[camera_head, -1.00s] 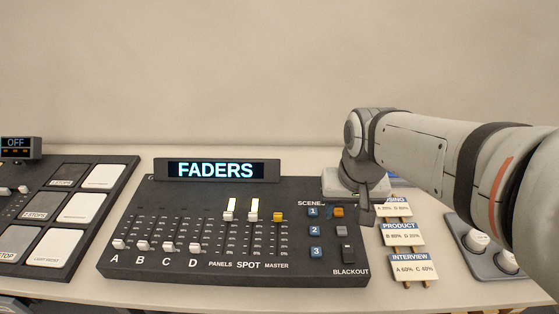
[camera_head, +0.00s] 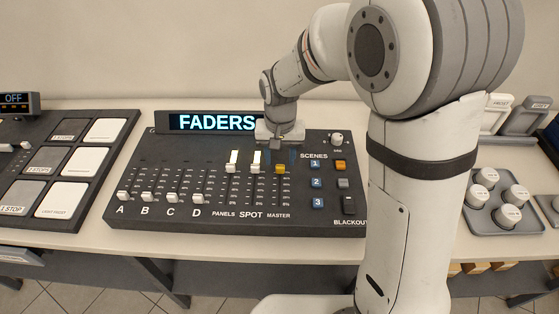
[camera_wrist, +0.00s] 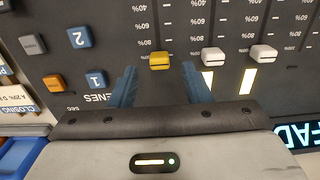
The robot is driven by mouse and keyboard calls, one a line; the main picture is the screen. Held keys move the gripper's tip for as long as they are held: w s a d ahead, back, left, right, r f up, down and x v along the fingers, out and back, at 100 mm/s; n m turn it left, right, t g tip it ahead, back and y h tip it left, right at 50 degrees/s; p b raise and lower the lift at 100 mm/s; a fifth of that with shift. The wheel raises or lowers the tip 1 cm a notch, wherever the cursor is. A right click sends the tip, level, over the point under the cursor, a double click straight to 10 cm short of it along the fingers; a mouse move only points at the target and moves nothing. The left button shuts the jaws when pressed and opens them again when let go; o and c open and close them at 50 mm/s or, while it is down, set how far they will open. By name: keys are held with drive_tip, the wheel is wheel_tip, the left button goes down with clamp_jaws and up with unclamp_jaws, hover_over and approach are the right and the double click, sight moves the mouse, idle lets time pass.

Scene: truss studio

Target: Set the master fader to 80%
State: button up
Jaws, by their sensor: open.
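The fader board (camera_head: 330,222) lies on the desk. Its yellow MASTER fader cap (camera_head: 280,168) is near the far end of its slot, beside the white SPOT and PANELS caps. My gripper (camera_wrist: 160,85) is open, with one blue finger on either side of the MASTER column and a gap to the cap on each side. In the head view my gripper (camera_head: 279,154) hangs over the far part of the board. I cannot tell its fingertip height.
The white SPOT cap (camera_wrist: 212,56) is close beside one finger. The blue scene buttons (camera_wrist: 96,78) lie on the other side. The FADERS display (camera_head: 215,122) stands behind the board. A tray with white knobs (camera_head: 507,215) is at the right.

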sight(280, 169)
drive_tip(key=shift+f, duration=1.35)
drive_tip(key=shift+c, duration=0.5)
clamp_jaws()
